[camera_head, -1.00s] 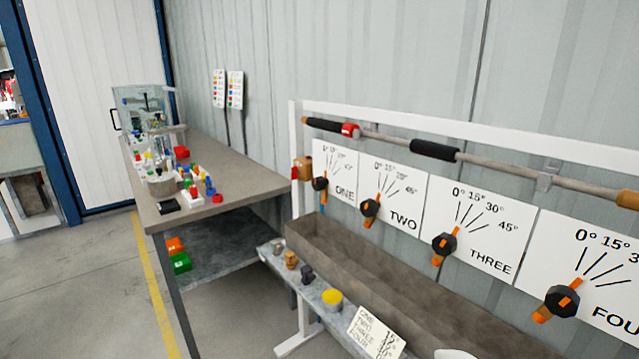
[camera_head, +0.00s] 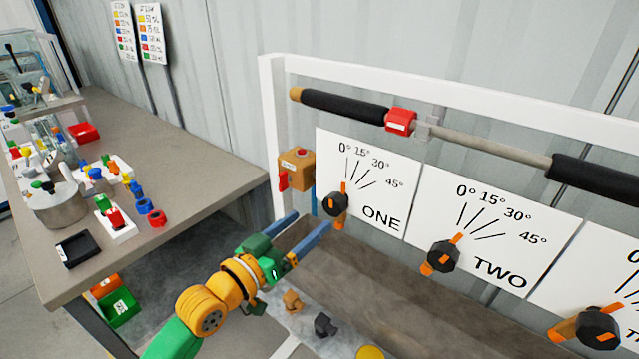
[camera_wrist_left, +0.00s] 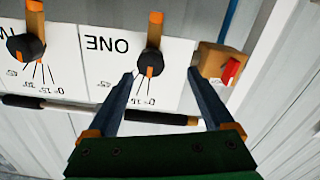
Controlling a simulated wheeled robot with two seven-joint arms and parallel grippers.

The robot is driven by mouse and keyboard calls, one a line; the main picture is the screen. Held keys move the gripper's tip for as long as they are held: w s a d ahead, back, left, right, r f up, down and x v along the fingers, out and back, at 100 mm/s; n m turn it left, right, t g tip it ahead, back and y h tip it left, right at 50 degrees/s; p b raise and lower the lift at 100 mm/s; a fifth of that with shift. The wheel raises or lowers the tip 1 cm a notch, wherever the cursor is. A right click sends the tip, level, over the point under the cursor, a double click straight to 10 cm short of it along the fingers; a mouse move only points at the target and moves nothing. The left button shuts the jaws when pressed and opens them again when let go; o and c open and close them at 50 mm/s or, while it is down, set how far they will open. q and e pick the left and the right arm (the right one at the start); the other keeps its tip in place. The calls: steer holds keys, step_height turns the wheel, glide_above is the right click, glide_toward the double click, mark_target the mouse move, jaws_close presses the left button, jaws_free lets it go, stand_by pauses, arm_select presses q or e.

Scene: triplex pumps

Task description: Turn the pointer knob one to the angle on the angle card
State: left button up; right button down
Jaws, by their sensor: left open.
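Pointer knob one (camera_head: 335,205) is a black knob with an orange pointer on the white panel ONE (camera_head: 380,222). Its pointer stands nearly upright, near the 0° line. My left gripper (camera_head: 313,219) is open and empty in front of the knob, just to its lower left. In the left wrist view the knob (camera_wrist_left: 150,63) shows upside down, between the fingertip lines and closer to the left finger; no contact is clear. The angle card is not in view now. My right gripper is not in view.
A tan box with a red lever (camera_head: 296,170) sits left of panel ONE, close to the fingers. Knob two (camera_head: 443,256) is to the right. A padded bar (camera_head: 345,107) runs above. A trough (camera_head: 400,290) lies below, and a cluttered table (camera_head: 190,185) stands left.

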mark_target(330, 208)
arm_select(q)
steer(key=w+d, duration=0.2)
steer(key=d, duration=0.1)
steer(key=w+d+r, duration=0.1)
steer(key=d, duration=0.1)
steer(key=shift+w, duration=0.35)
steer(key=shift+w+f, duration=0.2)
steer(key=shift+w, duration=0.3)
steer(key=shift+s, duration=0.1)
